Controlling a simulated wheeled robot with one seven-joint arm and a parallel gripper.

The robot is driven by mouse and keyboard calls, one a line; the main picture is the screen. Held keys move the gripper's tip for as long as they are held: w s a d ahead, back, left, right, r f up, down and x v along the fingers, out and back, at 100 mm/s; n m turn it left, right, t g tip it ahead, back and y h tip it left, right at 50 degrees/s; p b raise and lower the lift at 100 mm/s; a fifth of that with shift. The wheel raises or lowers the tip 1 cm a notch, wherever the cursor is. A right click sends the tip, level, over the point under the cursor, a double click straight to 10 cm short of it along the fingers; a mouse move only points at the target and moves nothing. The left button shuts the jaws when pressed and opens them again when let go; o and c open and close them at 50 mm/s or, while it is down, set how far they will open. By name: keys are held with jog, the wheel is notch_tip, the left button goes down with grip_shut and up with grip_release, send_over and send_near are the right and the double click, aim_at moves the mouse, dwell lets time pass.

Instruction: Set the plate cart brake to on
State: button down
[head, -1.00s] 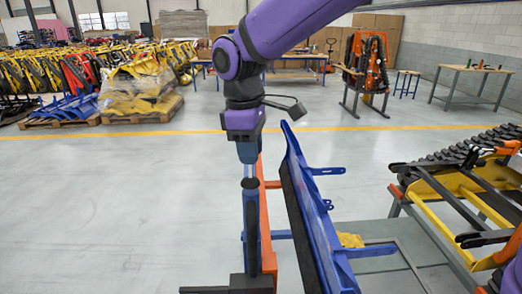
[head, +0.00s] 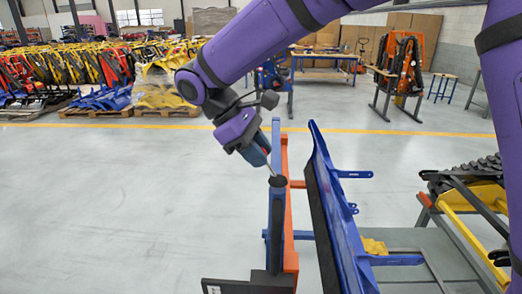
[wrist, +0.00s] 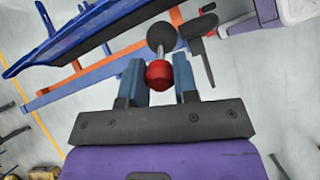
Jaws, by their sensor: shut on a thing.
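The plate cart has an orange frame (head: 290,230) and a blue post (head: 276,225) with a black cap (head: 278,181). The long blue plate (head: 340,215) leans upright on the cart, right of the post. A short metal brake lever (head: 271,171) rises from the cap and tilts up to the left. My gripper (head: 264,153) is tilted and shut on the lever's red knob (wrist: 158,73), which sits between the two blue fingers in the wrist view. The black cap (wrist: 161,37) shows just beyond the knob there. No on or off marking is readable.
A steel table with yellow and black track parts (head: 480,200) stands at right. A black foot (head: 248,286) sticks out low at the cart's near end. The grey floor (head: 110,210) left of the cart is clear. Benches and stacked yellow machines stand far back.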

dwell(0.3)
jog(key=c, duration=0.9)
grip_release()
jog(key=shift+a, duration=0.1)
jog(key=v, duration=1)
jog(key=shift+a+r, duration=0.2)
jog(key=shift+r, duration=0.1)
jog(key=s+d+r+m+t+y, duration=0.1)
jog(key=s+d+r+m+y, duration=0.15)
jog(key=d, duration=0.85)
jog(key=s+d+r+m+y, duration=0.2)
jog(key=d+m, duration=0.2)
jog(key=d, duration=0.7)
jog(key=s+d+f+m+t+y, duration=0.1)
jog(key=s+d+f+m, duration=0.1)
jog(key=s+d, duration=0.3)
jog(key=s+d+f+m+t, duration=0.2)
jog(key=s+d+m, duration=0.1)
jog(key=s+d, duration=0.2)
jog(key=s+d+f+m+t+y, duration=0.1)
jog(key=s+d+f+m+t, duration=0.1)
jog(key=d, duration=0.4)
jog(key=shift+s+d+m+y, duration=0.2)
jog(key=shift+s+m, duration=0.1)
jog(key=shift+s, duration=0.4)
jog(key=shift+s+d+m+y, duration=0.15)
jog(key=shift+s+m, duration=0.1)
jog(key=shift+s, duration=0.45)
